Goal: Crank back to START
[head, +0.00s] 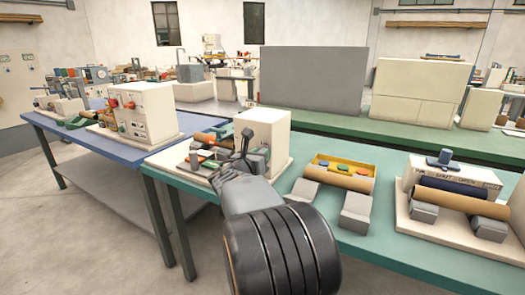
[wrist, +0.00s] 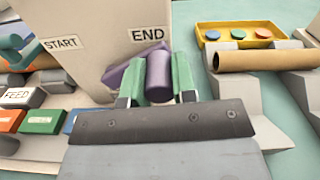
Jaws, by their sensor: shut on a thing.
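The winder's cream housing (head: 265,122) stands on the teal bench; in the wrist view its face (wrist: 100,55) carries a START label (wrist: 60,43) on the left and an END label (wrist: 147,34) on the right. A purple crank handle (wrist: 159,70) sits just below the END label, with a darker purple crank arm (wrist: 116,76) to its left. My gripper (wrist: 157,88) has its green fingers on both sides of the handle and is shut on it. In the head view my gripper and wrist cover the crank.
Coloured keys, one marked FEED (wrist: 18,95), lie left of the crank. A yellow tray (head: 342,170) with coloured discs and a brown tube (head: 338,180) on grey blocks stand to the right. Another machine (head: 455,190) is at the bench's right end.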

